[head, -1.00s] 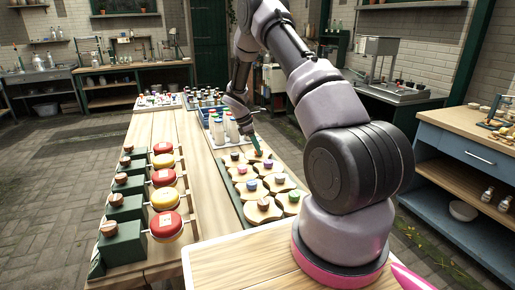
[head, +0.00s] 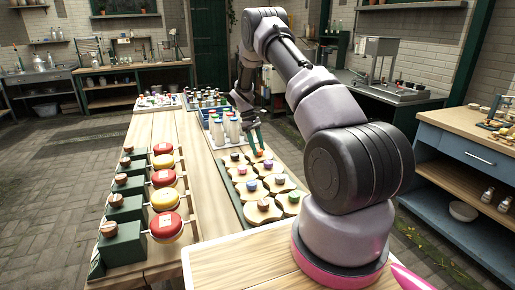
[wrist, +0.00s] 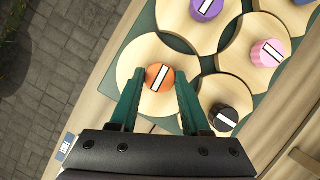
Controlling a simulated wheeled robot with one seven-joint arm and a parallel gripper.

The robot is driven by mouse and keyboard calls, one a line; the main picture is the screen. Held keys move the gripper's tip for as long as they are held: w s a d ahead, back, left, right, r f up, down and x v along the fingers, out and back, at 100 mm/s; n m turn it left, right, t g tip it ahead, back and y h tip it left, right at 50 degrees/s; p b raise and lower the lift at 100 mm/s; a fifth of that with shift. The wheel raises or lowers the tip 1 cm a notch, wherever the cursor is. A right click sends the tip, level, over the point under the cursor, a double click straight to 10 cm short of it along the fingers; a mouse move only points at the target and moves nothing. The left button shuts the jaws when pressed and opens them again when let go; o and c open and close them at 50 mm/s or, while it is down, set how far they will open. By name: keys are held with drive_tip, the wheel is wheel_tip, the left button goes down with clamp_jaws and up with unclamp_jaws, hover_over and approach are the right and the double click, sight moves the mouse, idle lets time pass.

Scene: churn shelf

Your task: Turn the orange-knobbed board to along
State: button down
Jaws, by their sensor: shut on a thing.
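The orange knob (wrist: 159,77) with a white stripe stands on a pale round wooden board (wrist: 127,62). In the wrist view its stripe slants from lower left to upper right. My gripper (wrist: 159,80) has its green fingers on either side of the knob, shut on it. In the head view the orange knob (head: 260,153) is at the far end of the board rows, under my gripper (head: 258,145). The near part of the board is partly hidden by the fingers.
Neighbouring boards carry a purple knob (wrist: 207,7), a pink knob (wrist: 267,52) and a black knob (wrist: 224,118), close by. Red and yellow round things (head: 166,226) line the left side.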

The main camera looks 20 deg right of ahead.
drive_tip(key=shift+m, duration=0.6)
drive_tip(key=shift+c, duration=1.8)
unclamp_jaws()
drive_tip(key=v, duration=1.1)
drive_tip(key=shift+d, duration=0.2)
drive_tip(key=shift+w, duration=0.1)
